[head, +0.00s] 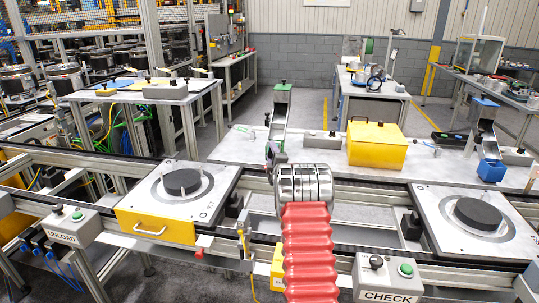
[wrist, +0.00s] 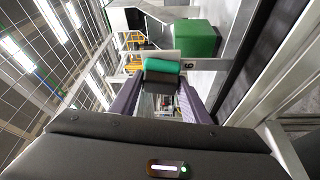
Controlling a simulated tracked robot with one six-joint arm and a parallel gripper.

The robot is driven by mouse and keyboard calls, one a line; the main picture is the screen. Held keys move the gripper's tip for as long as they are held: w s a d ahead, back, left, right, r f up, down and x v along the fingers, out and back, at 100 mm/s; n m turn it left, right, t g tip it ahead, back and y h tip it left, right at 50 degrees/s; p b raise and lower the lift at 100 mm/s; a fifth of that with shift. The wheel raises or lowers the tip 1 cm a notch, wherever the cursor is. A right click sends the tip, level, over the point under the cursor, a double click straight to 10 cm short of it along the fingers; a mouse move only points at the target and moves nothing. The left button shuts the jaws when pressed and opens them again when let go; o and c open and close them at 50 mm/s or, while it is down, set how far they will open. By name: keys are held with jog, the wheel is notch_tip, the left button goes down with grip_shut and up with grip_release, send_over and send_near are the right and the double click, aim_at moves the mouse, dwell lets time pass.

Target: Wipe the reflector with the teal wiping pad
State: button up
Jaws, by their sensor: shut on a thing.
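My gripper (wrist: 162,78) is shut on the teal wiping pad (wrist: 161,65), which has a dark brown part on its near side. In the head view my wrist hides most of the gripper, and only a dark part shows at its left; I cannot make out the pad there. In the wrist view a pale upright plate (wrist: 162,55) stands just beyond the pad, by a label. I cannot tell whether this plate is the reflector, or whether the pad touches it. No reflector is clearly recognisable in the head view.
A conveyor carries a left pallet (head: 207,213) and a right pallet (head: 438,237), each with a dark disc. A green block (wrist: 195,38) is beyond the pad. A yellow box (head: 377,145) and a blue bin (head: 490,171) stand on the bench behind. CHECK (head: 388,279) and UNLOAD (head: 73,225) button boxes are in front.

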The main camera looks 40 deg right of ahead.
jog(key=shift+s+d+r, duration=0.1)
jog(key=shift+s+d, duration=1.1)
jog(key=shift+s, duration=0.05)
jog(key=shift+a, duration=0.15)
jog(key=shift+w+a, duration=0.5)
jog(key=shift+w, duration=0.2)
jog(key=shift+w+a, duration=0.45)
jog(key=shift+w, duration=0.25)
jog(key=shift+w+a, duration=1.05)
jog(key=shift+w, duration=0.2)
jog(key=s+a, duration=0.3)
jog(key=a, duration=0.1)
jog(key=shift+s+a, duration=0.35)
jog(key=shift+a, duration=0.05)
